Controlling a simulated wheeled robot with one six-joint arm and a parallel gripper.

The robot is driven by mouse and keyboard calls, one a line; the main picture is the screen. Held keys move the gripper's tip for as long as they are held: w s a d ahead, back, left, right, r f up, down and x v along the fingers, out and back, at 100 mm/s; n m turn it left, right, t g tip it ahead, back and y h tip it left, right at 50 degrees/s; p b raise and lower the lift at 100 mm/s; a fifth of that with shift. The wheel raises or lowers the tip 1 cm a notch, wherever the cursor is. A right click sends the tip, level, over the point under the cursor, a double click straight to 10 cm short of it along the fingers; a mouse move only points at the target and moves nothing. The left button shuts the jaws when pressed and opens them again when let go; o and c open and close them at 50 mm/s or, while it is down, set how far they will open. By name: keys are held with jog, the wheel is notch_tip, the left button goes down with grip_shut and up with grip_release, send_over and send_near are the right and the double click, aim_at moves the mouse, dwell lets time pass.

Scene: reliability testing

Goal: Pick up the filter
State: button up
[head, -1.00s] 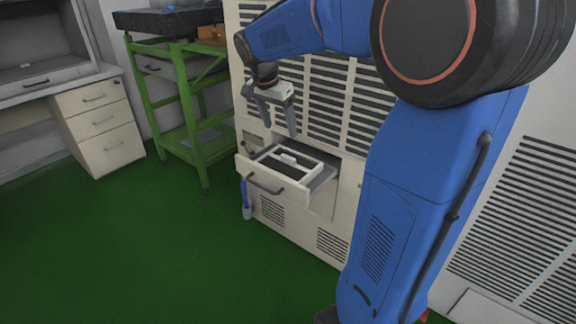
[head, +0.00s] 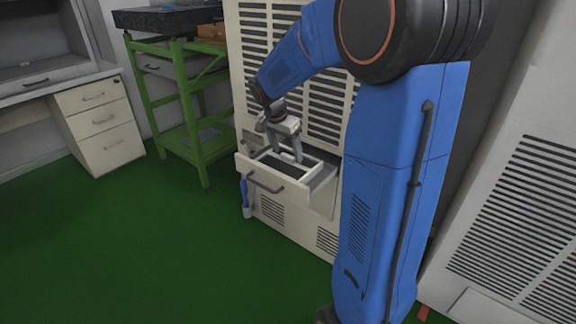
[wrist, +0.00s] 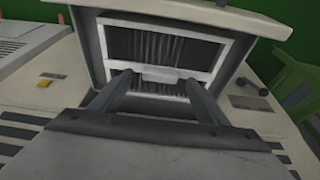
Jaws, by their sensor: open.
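The filter (wrist: 200,52) is a white rectangular frame with dark pleats and a pale handle bar (wrist: 160,75) across it. It lies in the open drawer (head: 270,182) of the beige cabinet; in the head view my gripper partly hides the filter (head: 314,164). My gripper (head: 287,156) is open and points down over the drawer. In the wrist view my gripper (wrist: 154,77) has one finger at each side of the handle bar, with the bar between the fingertips. Whether the fingers touch it I cannot tell.
The beige cabinet (head: 268,212) stands behind and below the drawer. A green metal stand (head: 192,140) is to its left, beside a workbench with drawers (head: 103,125). The green floor in front is clear.

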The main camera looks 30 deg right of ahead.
jog(key=shift+d+f, duration=0.15)
jog(key=shift+f, duration=0.4)
jog(key=c, duration=1.6)
jog(key=shift+r, duration=0.1)
